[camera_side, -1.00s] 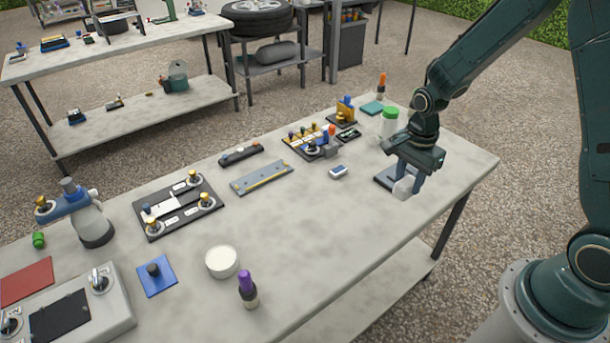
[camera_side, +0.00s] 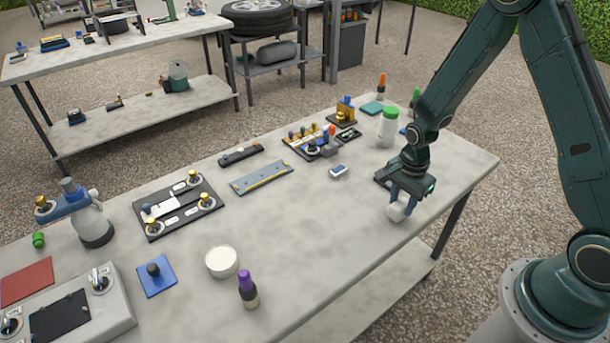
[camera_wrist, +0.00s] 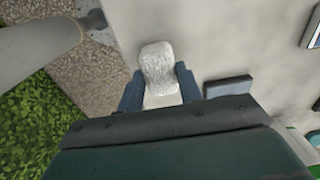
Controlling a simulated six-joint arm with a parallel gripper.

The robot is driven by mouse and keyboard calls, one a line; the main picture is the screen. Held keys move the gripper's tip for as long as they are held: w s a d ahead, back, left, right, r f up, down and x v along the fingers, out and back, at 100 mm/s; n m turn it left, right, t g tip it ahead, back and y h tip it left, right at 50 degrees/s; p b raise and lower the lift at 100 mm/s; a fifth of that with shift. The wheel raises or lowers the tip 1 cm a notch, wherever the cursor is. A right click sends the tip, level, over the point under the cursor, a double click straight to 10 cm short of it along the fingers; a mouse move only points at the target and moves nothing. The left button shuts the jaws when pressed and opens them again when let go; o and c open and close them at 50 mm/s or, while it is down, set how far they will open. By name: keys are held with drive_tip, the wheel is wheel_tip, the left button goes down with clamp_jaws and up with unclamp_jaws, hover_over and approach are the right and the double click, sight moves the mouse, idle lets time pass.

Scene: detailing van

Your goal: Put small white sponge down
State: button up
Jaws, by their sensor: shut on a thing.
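The small white sponge (camera_side: 398,211) is between the fingers of my gripper (camera_side: 403,203), near the front right edge of the worktable (camera_side: 330,225). In the wrist view the sponge (camera_wrist: 158,65) sits between the two blue-grey fingers of my gripper (camera_wrist: 160,88), which is shut on it. The fingers point down. I cannot tell whether the sponge touches the table top. A dark flat pad (camera_side: 383,179) lies just behind my gripper and is partly hidden by it. It looks like the dark slab (camera_wrist: 229,85) to the right in the wrist view.
A white bottle with a green cap (camera_side: 387,128) stands behind my gripper. A small white-and-blue item (camera_side: 339,171) lies to its left. A purple-capped bottle (camera_side: 247,290) and a round white tub (camera_side: 222,261) stand farther left. The table between them and my gripper is clear.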

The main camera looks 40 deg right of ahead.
sight(401, 204)
drive_tip(key=shift+f, duration=0.5)
drive_tip(key=shift+f, duration=0.15)
drive_tip(key=o, duration=1)
drive_tip(key=shift+o, duration=0.2)
wheel_tip(401, 204, up, 12)
drive_tip(key=shift+r, duration=0.25)
idle(0.5)
